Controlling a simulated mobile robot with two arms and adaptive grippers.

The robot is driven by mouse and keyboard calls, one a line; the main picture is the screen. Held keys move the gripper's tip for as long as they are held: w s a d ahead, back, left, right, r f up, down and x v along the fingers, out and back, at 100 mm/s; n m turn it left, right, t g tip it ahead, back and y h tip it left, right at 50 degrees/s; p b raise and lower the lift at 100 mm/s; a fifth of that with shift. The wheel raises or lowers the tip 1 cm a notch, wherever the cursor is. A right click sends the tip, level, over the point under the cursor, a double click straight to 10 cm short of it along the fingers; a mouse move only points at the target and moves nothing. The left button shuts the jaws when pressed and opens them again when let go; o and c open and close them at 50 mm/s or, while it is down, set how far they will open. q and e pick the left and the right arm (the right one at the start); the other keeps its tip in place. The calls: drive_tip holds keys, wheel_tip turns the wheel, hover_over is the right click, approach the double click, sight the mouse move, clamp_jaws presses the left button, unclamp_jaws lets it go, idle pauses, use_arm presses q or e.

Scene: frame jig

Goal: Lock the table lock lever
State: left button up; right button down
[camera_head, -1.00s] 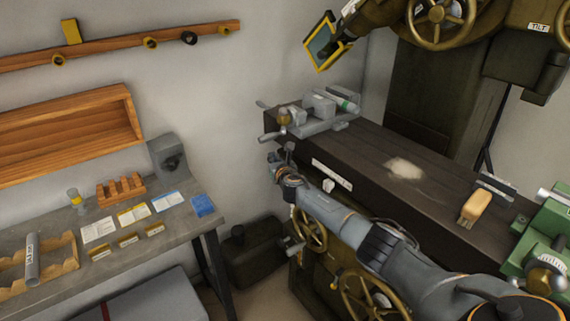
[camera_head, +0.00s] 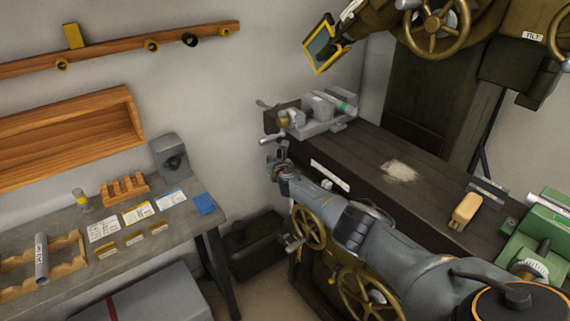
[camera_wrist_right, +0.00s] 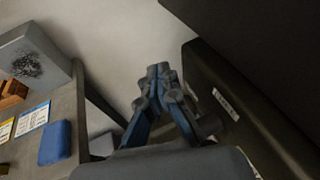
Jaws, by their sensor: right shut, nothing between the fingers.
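My right gripper (camera_head: 277,159) is at the left end of the dark machine table (camera_head: 440,191), just below the vise's crank handle (camera_head: 272,140). In the right wrist view its fingers (camera_wrist_right: 160,72) are shut together and empty. A white label strip (camera_head: 330,175) is on the table's front side, right of the gripper; the wrist view shows it too (camera_wrist_right: 226,105). A small pale block (camera_head: 327,184) shows just below the strip; I cannot tell whether it is the lock lever. No lever is clearly recognisable.
A grey vise (camera_head: 322,112) stands on the table's left end. A brush (camera_head: 466,209) lies farther right. Brass handwheels (camera_head: 308,228) are below the table front. A workbench (camera_head: 180,231) with cards and a blue block (camera_head: 204,204) is at left, with a gap between.

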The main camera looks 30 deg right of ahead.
drive_tip(key=shift+f+g, duration=0.15)
drive_tip(key=shift+g, duration=0.15)
idle(0.5)
drive_tip(key=v, duration=1.2)
idle(0.6)
